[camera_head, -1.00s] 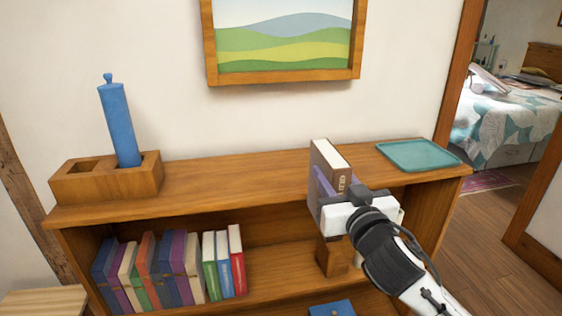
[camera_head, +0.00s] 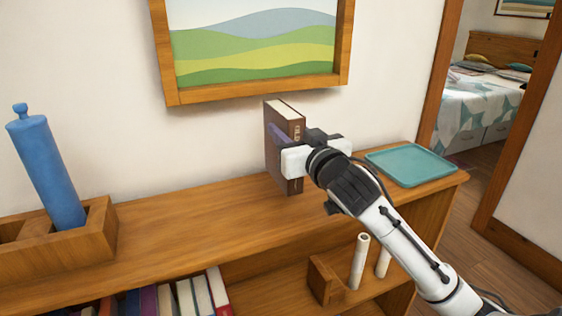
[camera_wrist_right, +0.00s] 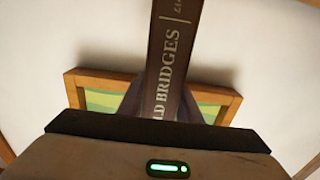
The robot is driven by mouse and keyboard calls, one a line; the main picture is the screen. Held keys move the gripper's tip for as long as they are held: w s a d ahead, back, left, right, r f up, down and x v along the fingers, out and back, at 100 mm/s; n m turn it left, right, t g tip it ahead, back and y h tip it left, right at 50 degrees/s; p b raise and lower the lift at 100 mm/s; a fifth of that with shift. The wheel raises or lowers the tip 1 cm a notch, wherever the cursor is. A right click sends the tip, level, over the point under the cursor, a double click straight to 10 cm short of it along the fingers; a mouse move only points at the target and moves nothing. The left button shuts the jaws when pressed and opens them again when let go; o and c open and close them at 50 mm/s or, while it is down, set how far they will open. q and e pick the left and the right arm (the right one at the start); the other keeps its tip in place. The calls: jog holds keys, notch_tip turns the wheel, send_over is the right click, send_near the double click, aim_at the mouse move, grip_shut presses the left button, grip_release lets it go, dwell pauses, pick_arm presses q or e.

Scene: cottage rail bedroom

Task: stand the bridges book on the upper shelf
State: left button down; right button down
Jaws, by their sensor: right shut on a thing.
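The brown bridges book (camera_head: 285,150) is upright, with part of its title readable on the spine in the right wrist view (camera_wrist_right: 168,70). My right gripper (camera_head: 292,155) is shut on it, with its fingers across the book's sides. The book is at the upper shelf (camera_head: 190,217), the wooden unit's top board, towards the wall. Its lower edge looks close to the board; I cannot tell whether it touches. My left gripper is in neither current view.
A teal tray (camera_head: 412,165) lies to the right on the top board. A wooden holder (camera_head: 85,240) with a blue cylinder (camera_head: 47,165) stands at the left. Between holder and book the board is clear. Several books (camera_head: 185,300) and two pale rolls (camera_head: 358,262) are below.

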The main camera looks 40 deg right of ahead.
notch_tip(320, 180, down, 4)
jog(key=shift+f, duration=0.15)
jog(key=shift+f+b, duration=0.3)
jog(key=shift+w, duration=0.1)
jog(key=shift+f, duration=0.1)
jog(key=c, duration=1.3)
grip_release()
jog(key=shift+f, duration=0.15)
